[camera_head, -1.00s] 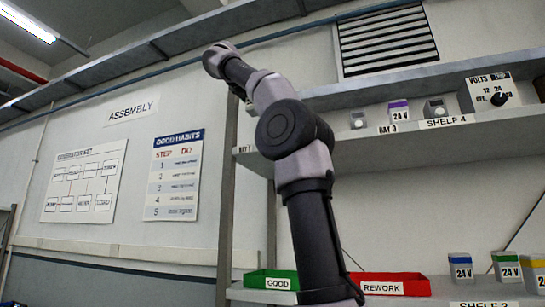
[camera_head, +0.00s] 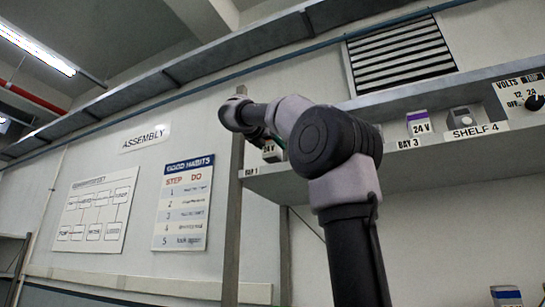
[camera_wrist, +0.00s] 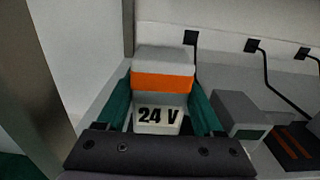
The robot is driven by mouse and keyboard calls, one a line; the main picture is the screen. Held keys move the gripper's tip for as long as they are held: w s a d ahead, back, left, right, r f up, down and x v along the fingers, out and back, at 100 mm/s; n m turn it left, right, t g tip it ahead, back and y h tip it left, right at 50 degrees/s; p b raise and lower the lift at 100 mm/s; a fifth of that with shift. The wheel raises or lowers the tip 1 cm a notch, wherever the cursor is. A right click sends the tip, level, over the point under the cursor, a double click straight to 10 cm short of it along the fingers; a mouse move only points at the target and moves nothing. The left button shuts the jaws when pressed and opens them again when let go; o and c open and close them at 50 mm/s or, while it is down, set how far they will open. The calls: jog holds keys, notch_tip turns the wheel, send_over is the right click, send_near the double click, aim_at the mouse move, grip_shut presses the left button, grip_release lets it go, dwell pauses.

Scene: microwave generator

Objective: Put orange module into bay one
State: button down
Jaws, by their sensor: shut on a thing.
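The orange module (camera_wrist: 163,82), a grey block with an orange band and a "24 V" label, sits between the green finger pads of my gripper (camera_wrist: 161,97) in the wrist view. My gripper is shut on it. In the head view my gripper is mostly hidden behind my arm, and a small pale part of the module (camera_head: 272,154) shows near the "BAY 1" label (camera_head: 249,172) at the left end of the upper shelf (camera_head: 300,184). I cannot tell whether the module's base touches the shelf.
In the wrist view a grey block (camera_wrist: 238,113) stands close to the right, with black cables (camera_wrist: 265,70) behind. A post (camera_wrist: 128,25) rises behind at left. A purple-banded module (camera_head: 418,122) stands by BAY 3, and a voltage selector panel (camera_head: 522,98) is farther right.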

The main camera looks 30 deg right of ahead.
aim_at(269, 152)
jog(key=shift+s+f, duration=0.1)
jog(key=shift+f, duration=1.6)
jog(key=shift+f, duration=0.15)
jog(key=shift+c, duration=0.2)
grip_release()
jog(key=shift+a, duration=0.15)
jog(key=v, duration=1.1)
jog(key=shift+s+a, duration=0.25)
jog(key=shift+s, duration=0.05)
